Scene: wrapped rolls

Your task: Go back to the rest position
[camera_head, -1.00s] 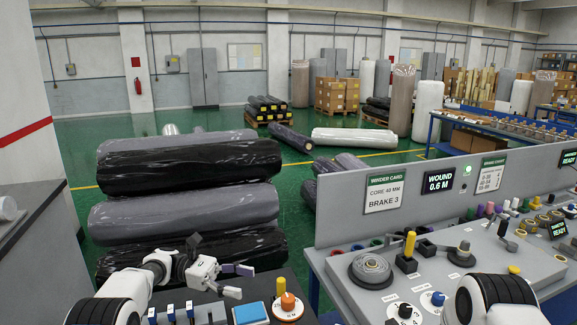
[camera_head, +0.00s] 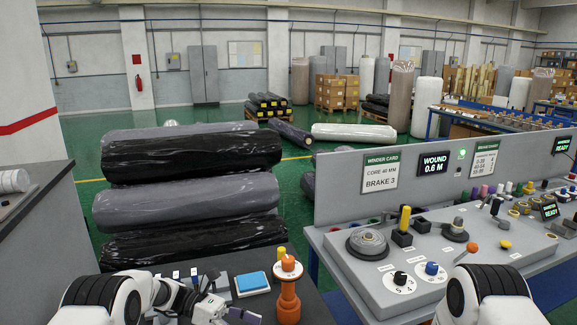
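My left arm comes in at the bottom left, and its gripper (camera_head: 243,316) is low at the bottom edge, in front of the dark bench. A grey finger shows; the rest of the gripper is cut off or hidden, so I cannot tell whether it is open or shut. I see nothing held in the part that shows. A white and black part of my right arm shows at the bottom right; its gripper is out of view.
Beside my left gripper stand a blue pad (camera_head: 252,283) and an orange post (camera_head: 288,298) with a white disc. Wrapped rolls (camera_head: 190,198) are stacked behind the bench.

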